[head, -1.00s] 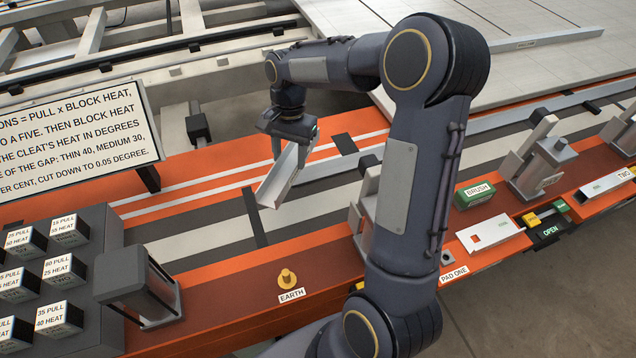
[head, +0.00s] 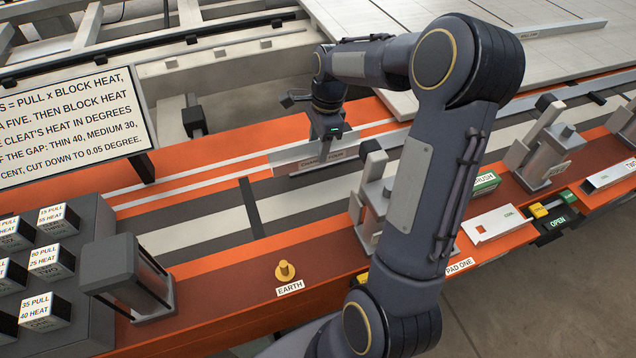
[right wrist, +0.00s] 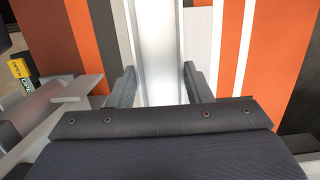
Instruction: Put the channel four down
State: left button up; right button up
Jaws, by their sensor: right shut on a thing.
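My right gripper (head: 328,136) points down over the striped bench and is shut on channel four (head: 312,162), a pale metal channel with lettering on its side. In the head view the channel runs roughly along the stripes. I cannot tell whether its underside touches the bench. In the right wrist view the channel (right wrist: 160,45) runs away between the two fingers (right wrist: 158,88), over orange, white and dark stripes. My left gripper is not in view.
A grey clamp-like fixture (head: 372,205) stands close to the channel's right. A text board (head: 70,120) stands behind. The striped bench left of the channel is mostly clear.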

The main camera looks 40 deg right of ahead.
notch_tip(320, 180, down, 9)
jog(key=shift+f, duration=0.1)
dwell(0.3)
jog(key=shift+f, duration=0.1)
jog(key=o, duration=1.2)
